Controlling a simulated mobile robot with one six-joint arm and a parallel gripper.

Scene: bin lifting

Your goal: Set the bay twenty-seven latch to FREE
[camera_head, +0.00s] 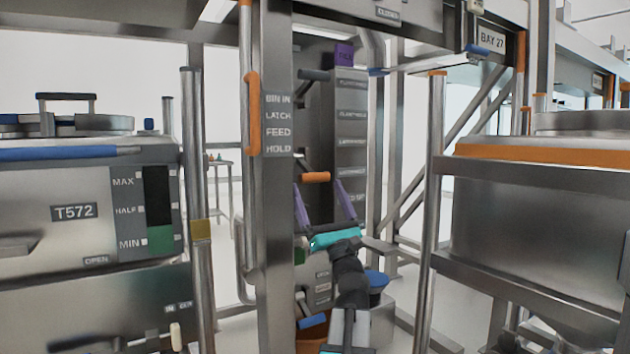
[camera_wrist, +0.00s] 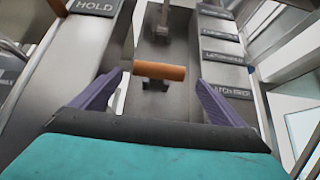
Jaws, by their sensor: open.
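The BAY 27 sign (camera_head: 492,41) hangs at the upper right. An orange handle (camera_head: 316,176) stands out from a grey panel behind the central post; it also shows in the wrist view (camera_wrist: 160,71), crosswise on a short dark stem. I take it for the latch, but its own label and setting cannot be read. My gripper (camera_head: 318,187) has a teal body and two purple fingers. It is open and empty. In the wrist view, its fingertips (camera_wrist: 160,78) lie either side of the orange handle with a gap at each end; how far the handle is beyond them is unclear.
The steel post carries a plate (camera_head: 278,125) reading BIN IN, LATCH, FEED, HOLD. A dark lever (camera_head: 314,75) is above the orange handle, a blue-handled one (camera_head: 313,321) below. Bin T572 (camera_head: 60,245) stands left, another bin (camera_head: 540,215) right. Metal posts crowd my arm.

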